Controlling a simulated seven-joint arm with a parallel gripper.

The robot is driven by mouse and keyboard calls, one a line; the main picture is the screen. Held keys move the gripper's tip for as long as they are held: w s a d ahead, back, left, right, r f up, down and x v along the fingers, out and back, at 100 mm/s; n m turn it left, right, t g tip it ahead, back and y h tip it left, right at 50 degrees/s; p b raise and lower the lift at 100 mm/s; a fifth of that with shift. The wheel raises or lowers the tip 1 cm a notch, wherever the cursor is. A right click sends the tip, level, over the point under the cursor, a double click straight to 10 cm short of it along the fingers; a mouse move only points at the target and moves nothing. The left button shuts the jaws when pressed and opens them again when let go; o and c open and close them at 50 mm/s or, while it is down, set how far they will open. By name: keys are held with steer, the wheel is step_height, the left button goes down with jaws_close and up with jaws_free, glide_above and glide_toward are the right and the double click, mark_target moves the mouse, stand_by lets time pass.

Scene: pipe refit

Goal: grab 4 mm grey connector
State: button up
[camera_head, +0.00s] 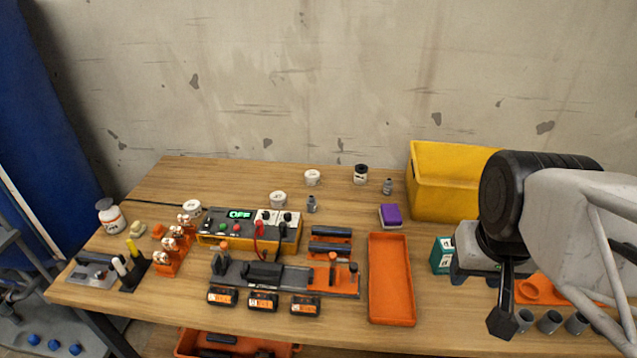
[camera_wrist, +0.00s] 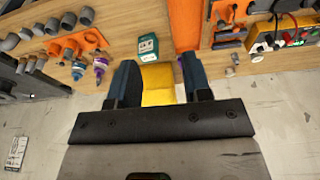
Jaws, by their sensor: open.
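Several grey connectors show. A row of grey round pieces (camera_head: 549,322) stands at the right front of the table. In the wrist view grey pieces (camera_wrist: 68,20) sit in a row at the upper left. Two more small grey connectors stand apart, one behind the power unit (camera_head: 312,204) and one near the back (camera_head: 387,187). I cannot tell which is 4 mm. My gripper (camera_wrist: 158,63) is open with nothing between its fingers. In the head view it hangs at the right, pointing down, left of the grey row, partly hidden by my arm.
A yellow bin (camera_head: 440,185) stands behind my gripper. A green box (camera_head: 442,256) is left of it. An orange tray (camera_head: 390,280) lies at the middle right. An orange holder (camera_wrist: 80,42) is by the grey pieces. The power unit (camera_head: 250,230) and fixtures fill the left.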

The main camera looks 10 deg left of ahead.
steer(key=shift+o, duration=0.4)
steer(key=shift+o, duration=1.3)
steer(key=w+a+f+m+g+y, duration=0.1)
steer(key=w+a+f+m+y, duration=0.2)
steer(key=w+a, duration=0.35)
steer(key=w+a+f+m+g+y, duration=0.1)
steer(key=w+a+f+m+y, duration=0.2)
steer(key=w, duration=0.7)
steer(key=w+a+f+m+y, duration=0.25)
steer(key=w+a, duration=0.35)
steer(key=w, duration=0.3)
steer(key=w+a+f+m+t+y, duration=0.1)
steer(key=w+a+f+m+y, duration=0.15)
steer(key=w+f+m, duration=0.35)
steer(key=w+a+f+m+y, duration=0.1)
steer(key=w+a+f+m, duration=0.15)
steer(key=w+f, duration=0.4)
steer(key=m+t+y, duration=0.1)
steer(key=m+t, duration=0.2)
steer(key=m, duration=0.2)
glide_toward(312, 204)
steer(key=w+a+f, duration=0.2)
steer(key=shift+w+a, duration=0.2)
steer(key=shift+w, duration=0.1)
